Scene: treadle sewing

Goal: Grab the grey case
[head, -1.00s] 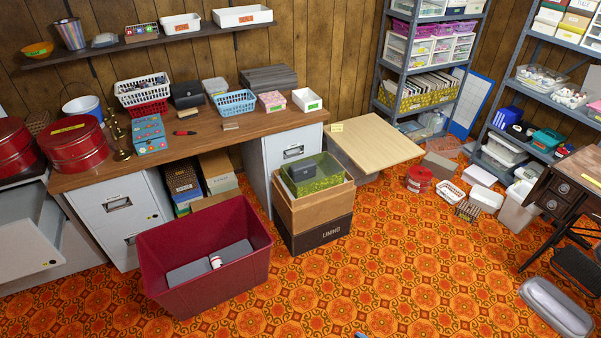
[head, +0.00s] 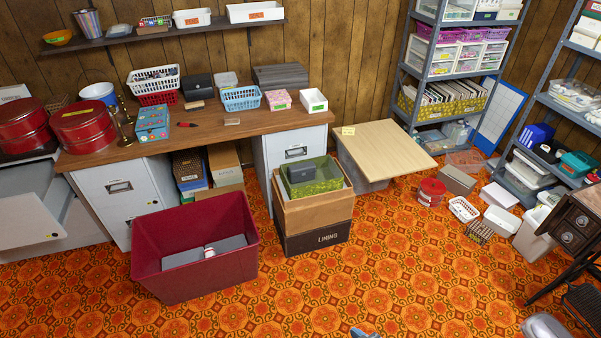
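A long grey case with a rounded top (head: 545,326) lies on the floor at the bottom right, partly cut off by the lower edge. A smaller dark grey case (head: 301,174) sits in the green patterned bin (head: 322,184) on top of stacked boxes. The frames do not show which of the two is meant. Neither gripper can be made out. Only a small blue-grey sliver, perhaps a part of mine, shows at the bottom edge, right of centre.
A red bin (head: 165,279) and a dark LINING box (head: 318,238) stand on the orange carpet. A wooden table with drawers (head: 575,230) is at the right edge, beside the grey case. The front middle floor is clear. Baskets and boxes line the shelving (head: 424,70).

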